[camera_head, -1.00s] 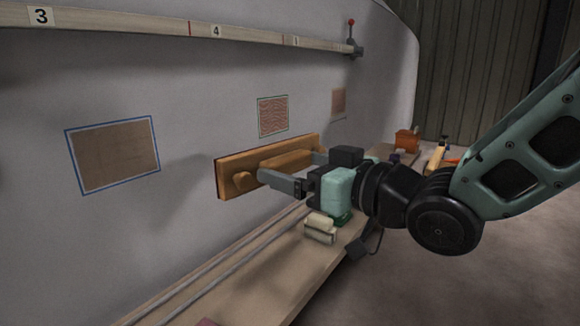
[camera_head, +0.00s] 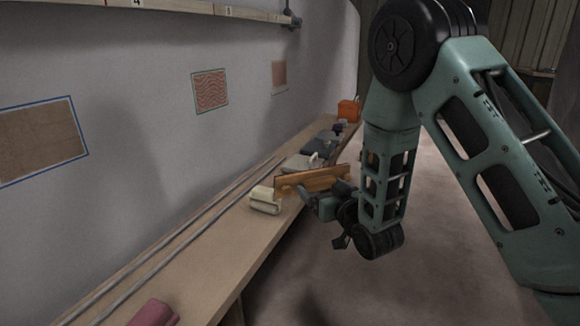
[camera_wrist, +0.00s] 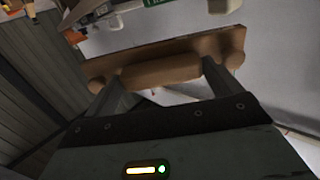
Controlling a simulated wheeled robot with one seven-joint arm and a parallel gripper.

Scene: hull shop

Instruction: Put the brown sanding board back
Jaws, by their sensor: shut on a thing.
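The brown sanding board (camera_head: 313,178) is a long wooden board with a bar handle, held above the bench's right edge in the head view. In the wrist view the board (camera_wrist: 222,43) lies across the picture, and its round handle (camera_wrist: 160,73) is between my two fingers. My gripper (camera_head: 312,198) is shut on the handle. In the wrist view my gripper (camera_wrist: 160,82) shows both fingers reaching to the bar. Whether the board touches the bench or the things behind it, I cannot tell.
The narrow bench (camera_head: 190,262) runs along the pale hull wall (camera_head: 150,130). A cream block (camera_head: 265,201), a grey item (camera_head: 298,163), an orange box (camera_head: 348,110) and a dark red item (camera_head: 154,313) sit on it. Two rails (camera_head: 165,240) lie lengthwise. Open floor (camera_head: 400,285) is at right.

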